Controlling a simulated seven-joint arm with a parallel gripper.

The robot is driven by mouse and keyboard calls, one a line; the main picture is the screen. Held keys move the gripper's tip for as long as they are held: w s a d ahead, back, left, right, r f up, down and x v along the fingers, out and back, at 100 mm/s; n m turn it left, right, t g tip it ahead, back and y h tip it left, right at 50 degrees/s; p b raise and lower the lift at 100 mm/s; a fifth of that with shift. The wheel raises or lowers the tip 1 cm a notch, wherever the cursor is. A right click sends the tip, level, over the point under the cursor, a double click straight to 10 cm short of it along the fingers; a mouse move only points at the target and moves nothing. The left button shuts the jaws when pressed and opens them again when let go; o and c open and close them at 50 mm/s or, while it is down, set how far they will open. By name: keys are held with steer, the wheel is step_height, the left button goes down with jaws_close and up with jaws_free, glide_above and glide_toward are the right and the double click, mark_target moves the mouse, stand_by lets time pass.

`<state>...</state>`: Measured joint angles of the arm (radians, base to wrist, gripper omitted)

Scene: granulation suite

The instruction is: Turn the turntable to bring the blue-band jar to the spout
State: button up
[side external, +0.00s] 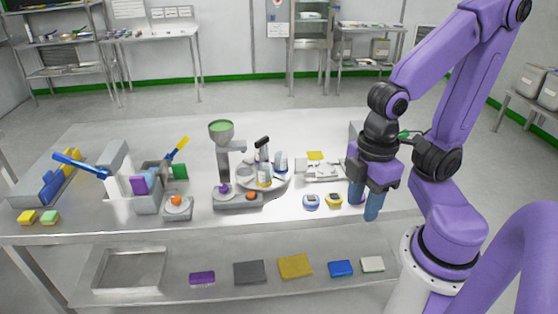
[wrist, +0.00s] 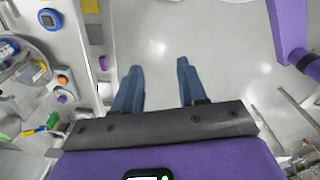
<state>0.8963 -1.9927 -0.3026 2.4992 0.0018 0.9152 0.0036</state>
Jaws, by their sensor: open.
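The turntable (side external: 288,184) is a round pale disc in the middle of the bench. A white jar with a blue band (side external: 281,164) stands on its back right part. A jar with a yellow band (side external: 264,177) stands nearer the front, and a black upright handle (side external: 262,146) rises behind. The spout stand, a grey column (side external: 224,166) under a hopper (side external: 221,132) with green contents, is left of the turntable. My gripper (side external: 364,200) is open and empty, well right of the turntable. In the wrist view its fingers (wrist: 158,68) point over floor; the turntable is partly cut off at the left.
A base (side external: 240,200) with a purple knob and orange button lies before the spout. Blue (side external: 311,201) and yellow (side external: 334,200) round-faced devices sit between turntable and gripper. A tray (side external: 325,174) lies behind them. Blocks and fixtures crowd the bench's left; a lower shelf holds pads.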

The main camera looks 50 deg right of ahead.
steer(key=w+a+r+m, duration=0.1)
steer(key=w+r+m, duration=0.2)
steer(key=w+m, duration=0.75)
steer(key=w+a+r+m, duration=0.1)
steer(key=w+r+m, duration=0.35)
steer(key=w, duration=1.05)
steer(key=m, duration=1.6)
glide_above(262, 139)
steer(key=f, duration=0.1)
step_height(262, 139, down, 17)
steer(key=shift+r, duration=0.2)
steer(key=shift+c, duration=0.3)
jaws_close()
